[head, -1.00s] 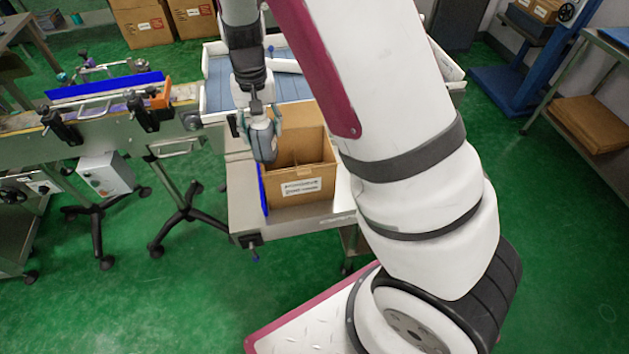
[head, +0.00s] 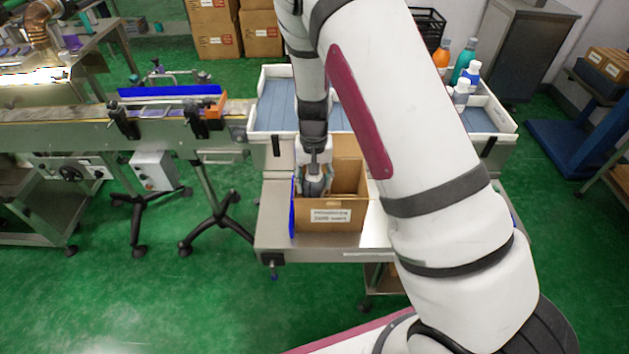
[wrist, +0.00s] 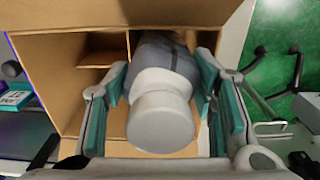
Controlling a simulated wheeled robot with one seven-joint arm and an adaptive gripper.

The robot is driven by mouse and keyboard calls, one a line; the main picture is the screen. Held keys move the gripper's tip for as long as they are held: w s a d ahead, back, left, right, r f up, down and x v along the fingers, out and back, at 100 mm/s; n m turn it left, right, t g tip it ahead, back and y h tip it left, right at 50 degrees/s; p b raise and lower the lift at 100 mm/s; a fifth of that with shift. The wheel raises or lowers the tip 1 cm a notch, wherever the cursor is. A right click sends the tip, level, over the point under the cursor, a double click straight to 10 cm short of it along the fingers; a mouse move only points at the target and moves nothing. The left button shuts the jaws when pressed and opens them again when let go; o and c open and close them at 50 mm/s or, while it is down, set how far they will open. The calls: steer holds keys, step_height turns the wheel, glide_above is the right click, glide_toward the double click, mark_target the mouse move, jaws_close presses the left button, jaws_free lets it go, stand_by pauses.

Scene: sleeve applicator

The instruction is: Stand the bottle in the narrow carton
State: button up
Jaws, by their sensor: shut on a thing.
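My gripper (wrist: 165,105) is shut on a dark grey bottle with a white cap (wrist: 160,115). In the wrist view the cap faces the camera between the teal finger pads, and the grey body runs down into the carton. The brown carton (head: 329,220) stands open on a steel table, its white label facing the head camera. Dividers (wrist: 98,72) show inside it in the wrist view. In the head view my gripper (head: 316,180) is at the carton's left part, with the bottle partly behind the front wall. The bottle's base is hidden, so I cannot tell whether it touches the carton floor.
A blue guide plate (head: 293,207) stands along the carton's left side. A white-walled tray (head: 272,105) lies behind, with several bottles (head: 461,94) at its right end. A conveyor (head: 70,135) is at the left. Bare table (head: 272,215) lies left of the carton.

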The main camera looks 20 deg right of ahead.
steer(key=shift+f, duration=0.2)
steer(key=shift+f, duration=0.2)
steer(key=shift+f, duration=0.35)
steer(key=o, duration=1.2)
